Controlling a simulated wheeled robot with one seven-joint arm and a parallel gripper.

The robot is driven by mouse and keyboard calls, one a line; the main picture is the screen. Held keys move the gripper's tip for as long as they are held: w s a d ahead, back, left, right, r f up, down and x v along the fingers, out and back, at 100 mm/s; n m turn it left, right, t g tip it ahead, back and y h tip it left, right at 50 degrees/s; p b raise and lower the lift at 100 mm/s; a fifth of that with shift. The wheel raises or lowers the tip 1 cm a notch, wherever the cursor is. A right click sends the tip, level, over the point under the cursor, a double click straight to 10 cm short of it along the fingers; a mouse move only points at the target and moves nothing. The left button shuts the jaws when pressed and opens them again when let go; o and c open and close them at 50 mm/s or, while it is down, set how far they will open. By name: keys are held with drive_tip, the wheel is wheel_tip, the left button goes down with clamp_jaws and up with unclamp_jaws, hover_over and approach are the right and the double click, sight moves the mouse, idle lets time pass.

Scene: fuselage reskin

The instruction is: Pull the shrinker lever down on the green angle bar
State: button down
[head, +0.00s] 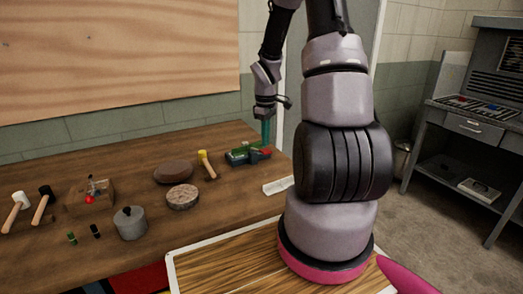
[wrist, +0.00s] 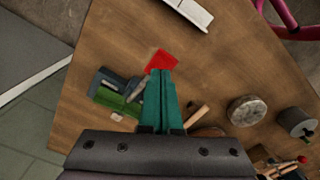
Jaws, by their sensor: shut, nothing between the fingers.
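A dark blue-grey tool (head: 236,158) sits near the table's far right corner; it also shows in the wrist view (wrist: 107,80). A green bar (wrist: 118,103) lies along it; I take this for the green angle bar. A short grey piece (wrist: 138,89) beside my fingers may be the lever. My gripper (head: 266,143) points down over the tool's right part, its teal fingers shut and empty. In the wrist view the fingertips (wrist: 161,72) overlap a flat red piece (wrist: 161,60). I cannot tell whether they touch anything. The fingers hide part of the tool.
A yellow-headed mallet (head: 206,164), a brown pad (head: 173,172) and a round speckled block (head: 182,197) lie left of the tool. Farther left are a grey pot (head: 130,223), a red-knobbed device (head: 90,192) and hammers (head: 41,207). A white tray (head: 277,186) lies nearer.

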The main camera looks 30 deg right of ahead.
sight(265, 150)
idle(0.3)
drive_tip(key=shift+f, duration=3.35)
drive_tip(key=shift+r, duration=5.55)
